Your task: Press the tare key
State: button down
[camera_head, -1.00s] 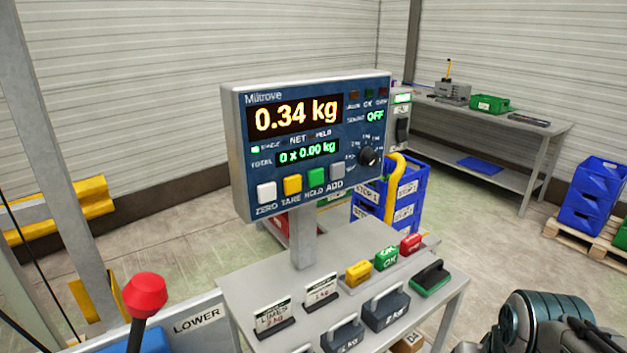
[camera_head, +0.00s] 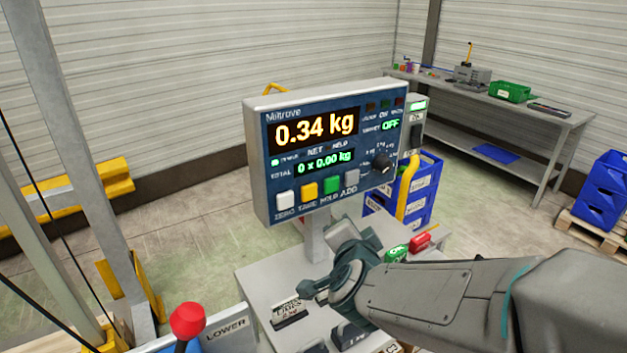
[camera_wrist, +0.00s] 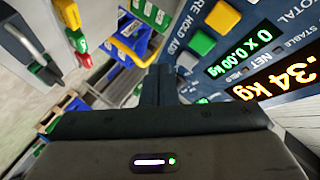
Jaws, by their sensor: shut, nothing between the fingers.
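The weighing indicator (camera_head: 258,165) is a blue-faced box on a post, and its top line reads 0.34 kg. The yellow tare key (camera_head: 309,191) sits in the bottom row, between the white zero key (camera_head: 285,199) and the green hold key (camera_head: 331,184), with the grey add key (camera_head: 352,177) at the right. My gripper (camera_head: 312,291) is below the key row, in front of the post and apart from the keys. In the wrist view its closed, empty fingers (camera_wrist: 160,85) show, with the yellow tare key (camera_wrist: 228,17) up and right of them.
My arm hides part of the small table (camera_head: 262,278) under the indicator. A red-knobbed lever (camera_head: 187,320) is at the lower left. Blue crates (camera_head: 425,185) stand behind.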

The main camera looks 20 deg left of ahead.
aim_at(317, 194)
jog(key=r+m+t+h, duration=0.1)
jog(key=s+a+r+m+h+p, duration=0.1)
jog(key=m, duration=0.1)
jog(key=shift+s+a+t+h, duration=0.1)
jog(key=shift+a+t+h, duration=0.05)
jog(key=shift+t+h, duration=0.2)
jog(key=w+a+p, duration=0.1)
jog(key=w+a, duration=0.4)
jog(key=a, duration=0.1)
jog(key=shift+w+a, duration=0.3)
jog(key=shift+w, duration=0.1)
dwell(2.0)
jog(key=shift+w+a, duration=0.25)
jog(key=shift+a, duration=0.1)
jog(key=shift+w+a, duration=0.25)
jog(key=shift+a, duration=0.05)
dwell(0.7)
jog(key=shift+d, duration=0.1)
jog(key=shift+s+d, duration=0.55)
